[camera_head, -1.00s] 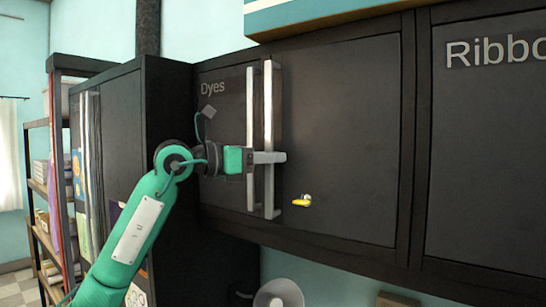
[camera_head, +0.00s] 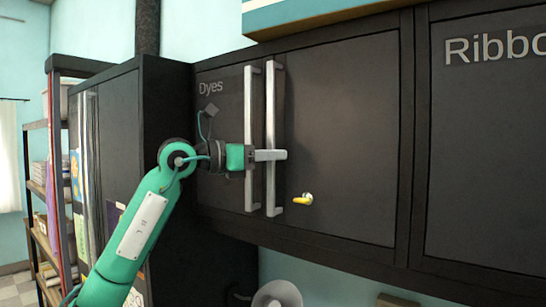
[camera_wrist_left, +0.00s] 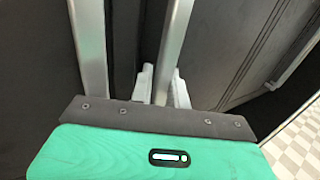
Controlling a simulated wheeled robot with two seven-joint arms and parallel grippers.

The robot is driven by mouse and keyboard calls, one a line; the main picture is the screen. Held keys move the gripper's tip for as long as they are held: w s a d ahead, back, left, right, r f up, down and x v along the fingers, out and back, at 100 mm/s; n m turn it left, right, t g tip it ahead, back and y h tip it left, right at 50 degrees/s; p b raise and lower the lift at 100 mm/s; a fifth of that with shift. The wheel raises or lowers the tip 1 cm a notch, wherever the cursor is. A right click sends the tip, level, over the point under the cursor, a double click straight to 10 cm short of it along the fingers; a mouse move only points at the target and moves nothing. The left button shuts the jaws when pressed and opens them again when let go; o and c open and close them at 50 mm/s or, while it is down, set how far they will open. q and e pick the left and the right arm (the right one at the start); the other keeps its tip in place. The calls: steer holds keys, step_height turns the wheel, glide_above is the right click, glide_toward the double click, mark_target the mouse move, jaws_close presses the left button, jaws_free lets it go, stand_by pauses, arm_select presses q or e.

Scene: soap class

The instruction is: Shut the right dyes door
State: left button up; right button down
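The black Dyes cabinet has a left door (camera_head: 222,120) with the "Dyes" label and a right door (camera_head: 340,130) with a yellow key in it. The right door looks almost flush with its frame; I cannot tell whether a small gap is left. The left door's handle (camera_head: 251,100) and the right door's handle (camera_head: 274,100) are tall silver bars standing side by side. My left gripper (camera_head: 272,156) is at mid-height on the right handle. In the left wrist view its fingers (camera_wrist_left: 162,88) lie on both sides of that bar, close against it. My right gripper is out of view.
The key (camera_head: 303,199) sticks out of the right door below the gripper. A Ribbon cabinet (camera_head: 490,150) adjoins at the right. A dark tall cabinet (camera_head: 165,120) and a shelf (camera_head: 38,190) stand at the left. A pale round object (camera_head: 278,293) is below.

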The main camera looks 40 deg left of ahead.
arm_select(q)
steer(key=shift+f, duration=0.1)
steer(key=b+v, duration=0.6)
steer(key=v, duration=0.8)
steer(key=shift+w, duration=0.15)
